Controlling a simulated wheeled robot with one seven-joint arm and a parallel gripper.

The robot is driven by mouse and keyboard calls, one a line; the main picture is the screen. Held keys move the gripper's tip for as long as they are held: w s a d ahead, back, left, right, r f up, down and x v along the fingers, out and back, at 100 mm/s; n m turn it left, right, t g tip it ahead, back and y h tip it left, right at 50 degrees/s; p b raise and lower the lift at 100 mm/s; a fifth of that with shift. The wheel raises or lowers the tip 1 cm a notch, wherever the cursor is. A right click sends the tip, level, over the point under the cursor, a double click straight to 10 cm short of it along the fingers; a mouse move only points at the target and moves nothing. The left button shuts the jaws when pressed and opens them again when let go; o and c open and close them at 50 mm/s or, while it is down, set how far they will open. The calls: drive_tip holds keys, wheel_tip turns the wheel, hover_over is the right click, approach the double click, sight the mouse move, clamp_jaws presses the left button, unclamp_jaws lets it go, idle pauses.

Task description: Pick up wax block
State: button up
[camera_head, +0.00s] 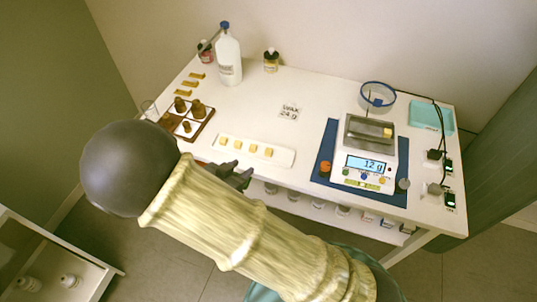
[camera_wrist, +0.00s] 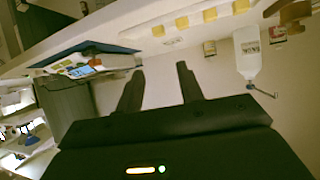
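Several small yellow wax blocks (camera_head: 253,148) stand in a row on a white tray (camera_head: 289,160) near the table's front edge. The row also shows in the wrist view (camera_wrist: 182,22). Another wax block (camera_head: 388,132) sits on the pan of the scale (camera_head: 364,164), whose display reads 12 g. A card (camera_head: 289,111) on the table reads "WAX 24 g". My gripper (camera_head: 240,176) is at the table's front edge, just in front of the tray in the picture and apart from the blocks. In the wrist view its two fingers (camera_wrist: 160,82) are spread with nothing between them.
A wooden rack (camera_head: 203,129) with brown stoppers is left of the tray. A blue mat (camera_head: 322,158) lies under the scale. A blue-rimmed glass dish (camera_head: 377,98) stands behind it. The table's middle is mostly clear.

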drive_tip(key=shift+w+d, duration=0.1)
drive_tip(key=b, duration=0.1)
approach(268, 151)
drive_tip(key=x, duration=0.4)
drive_tip(key=shift+w+d+r, duration=0.1)
drive_tip(key=shift+w+r, duration=0.1)
drive_tip(key=shift+w, duration=0.05)
drive_tip(key=x, duration=0.5)
drive_tip(key=shift+f, duration=0.35)
idle(0.4)
drive_tip(key=c, duration=0.8)
drive_tip(key=shift+r, duration=0.15)
